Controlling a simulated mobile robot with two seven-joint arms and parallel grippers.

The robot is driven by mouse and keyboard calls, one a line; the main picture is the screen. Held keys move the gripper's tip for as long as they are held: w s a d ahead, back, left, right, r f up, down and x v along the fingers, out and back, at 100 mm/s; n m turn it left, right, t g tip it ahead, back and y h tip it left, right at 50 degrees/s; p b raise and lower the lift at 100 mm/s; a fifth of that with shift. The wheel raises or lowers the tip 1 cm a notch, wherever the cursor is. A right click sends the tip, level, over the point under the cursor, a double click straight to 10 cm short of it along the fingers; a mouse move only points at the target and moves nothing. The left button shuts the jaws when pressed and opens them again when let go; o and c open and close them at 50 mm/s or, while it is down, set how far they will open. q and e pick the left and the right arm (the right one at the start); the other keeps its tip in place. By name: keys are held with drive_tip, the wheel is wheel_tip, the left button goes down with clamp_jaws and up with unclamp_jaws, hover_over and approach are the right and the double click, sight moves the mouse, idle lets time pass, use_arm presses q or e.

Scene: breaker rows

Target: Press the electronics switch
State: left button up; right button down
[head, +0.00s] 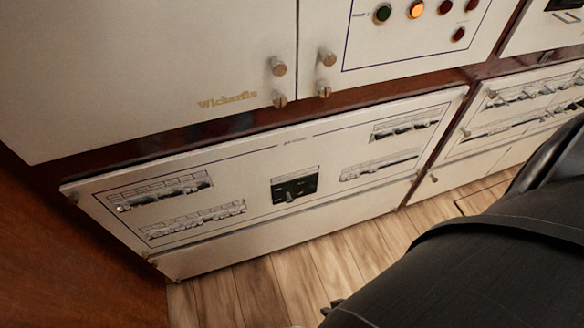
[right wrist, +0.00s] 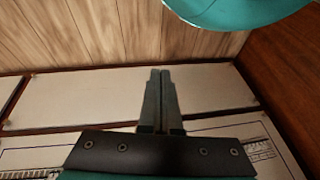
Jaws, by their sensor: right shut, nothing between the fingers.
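The breaker panel (head: 240,208) is a white, low cabinet front with several rows of small breaker switches. Rows sit at upper left (head: 165,192), lower left (head: 196,221), upper right (head: 405,126) and lower right (head: 380,166), around a black module (head: 295,188). The labels are too small to read, so I cannot tell which switch is electronics. My right gripper (right wrist: 162,72) is shut and empty in the right wrist view, with its fingers before the plain white strip by the floor. That view shows part of a breaker row (right wrist: 255,130) at lower right. My left gripper is out of view.
White cabinet doors (head: 150,70) with protruding knobs (head: 278,66) and a panel with coloured lamps (head: 416,10) are above. Another breaker panel (head: 520,105) is at right. A brown wooden side (head: 60,255) bounds the left. A large dark shape covers the lower right. Plank floor (head: 300,270) shows between.

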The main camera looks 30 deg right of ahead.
drive_tip(key=w+f+m+t+b, duration=0.2)
drive_tip(key=w+m+t+b, duration=0.15)
drive_tip(key=w+m, duration=0.35)
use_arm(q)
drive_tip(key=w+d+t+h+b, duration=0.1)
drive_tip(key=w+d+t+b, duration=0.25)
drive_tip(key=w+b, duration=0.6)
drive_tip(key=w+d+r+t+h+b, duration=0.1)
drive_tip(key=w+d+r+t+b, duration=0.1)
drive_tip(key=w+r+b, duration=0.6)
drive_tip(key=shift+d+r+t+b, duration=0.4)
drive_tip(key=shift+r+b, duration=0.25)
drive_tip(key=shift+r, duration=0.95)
use_arm(e)
drive_tip(key=m+t+h, duration=0.5)
drive_tip(key=m+t, duration=0.3)
drive_tip(key=m, duration=2)
approach(290, 202)
drive_tip(key=shift+s+f, duration=0.7)
drive_tip(key=shift+f, duration=0.3)
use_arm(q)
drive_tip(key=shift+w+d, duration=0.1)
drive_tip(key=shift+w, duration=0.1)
use_arm(e)
drive_tip(key=shift+w+d, duration=0.1)
drive_tip(key=shift+w, duration=0.05)
